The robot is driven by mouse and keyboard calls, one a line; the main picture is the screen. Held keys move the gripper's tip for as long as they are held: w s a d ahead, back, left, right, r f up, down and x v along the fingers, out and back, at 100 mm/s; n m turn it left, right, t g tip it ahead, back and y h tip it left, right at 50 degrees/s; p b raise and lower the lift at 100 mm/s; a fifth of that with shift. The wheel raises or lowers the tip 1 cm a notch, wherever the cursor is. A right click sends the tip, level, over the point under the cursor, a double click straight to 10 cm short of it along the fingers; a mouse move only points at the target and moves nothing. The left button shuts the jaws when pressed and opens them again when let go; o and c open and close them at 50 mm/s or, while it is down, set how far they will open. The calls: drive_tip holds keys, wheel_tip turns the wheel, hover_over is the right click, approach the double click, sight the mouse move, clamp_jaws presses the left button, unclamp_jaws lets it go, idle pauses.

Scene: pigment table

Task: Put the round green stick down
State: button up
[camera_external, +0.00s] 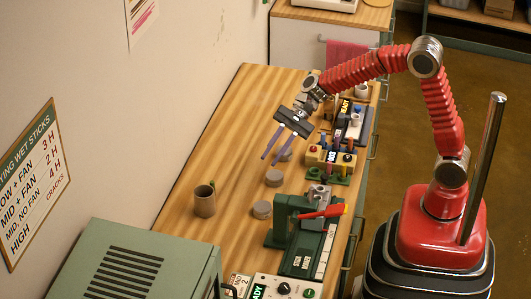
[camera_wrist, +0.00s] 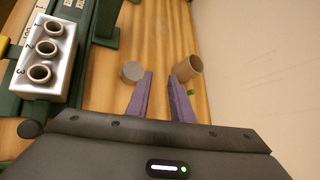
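My gripper (camera_external: 269,160) reaches down over the wooden table with its two purple fingers apart. In the wrist view, my gripper (camera_wrist: 161,74) is open, and I see nothing between its fingers. A small green piece (camera_external: 211,184) shows at the far right rim of a brown cup (camera_external: 204,201). In the wrist view the green piece (camera_wrist: 190,93) shows beside the cup (camera_wrist: 188,68), close to the right finger in the picture. It may be the round green stick, mostly hidden; its shape is too small to tell. My fingers are apart from the cup in the external view.
Several grey discs (camera_external: 274,177) stand along the table (camera_external: 178,215). A metal block with three numbered holes (camera_wrist: 44,52), a green press with a red lever (camera_external: 285,215) and a yellow-panelled device (camera_external: 331,156) line the right side. A green cabinet (camera_external: 130,270) stands in front.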

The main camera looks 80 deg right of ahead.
drive_tip(key=s+d+r+n+g+h, duration=0.1)
drive_tip(key=s+r+n+h, duration=0.1)
drive_tip(key=s+n, duration=0.45)
drive_tip(key=s+d+r+n+h, duration=0.1)
drive_tip(key=s+r+n+h, duration=0.15)
drive_tip(key=s, duration=0.75)
drive_tip(key=s+d+n+h, duration=0.2)
drive_tip(key=s+d+n, duration=0.2)
drive_tip(key=s, duration=0.3)
drive_tip(key=s+d+n+t+h, duration=0.1)
drive_tip(key=s+d+n+h, duration=0.2)
drive_tip(key=s, duration=0.4)
drive_tip(key=shift+s+d+r+n, duration=0.15)
drive_tip(key=shift+d+r+n, duration=0.1)
drive_tip(key=shift+d+n, duration=0.6)
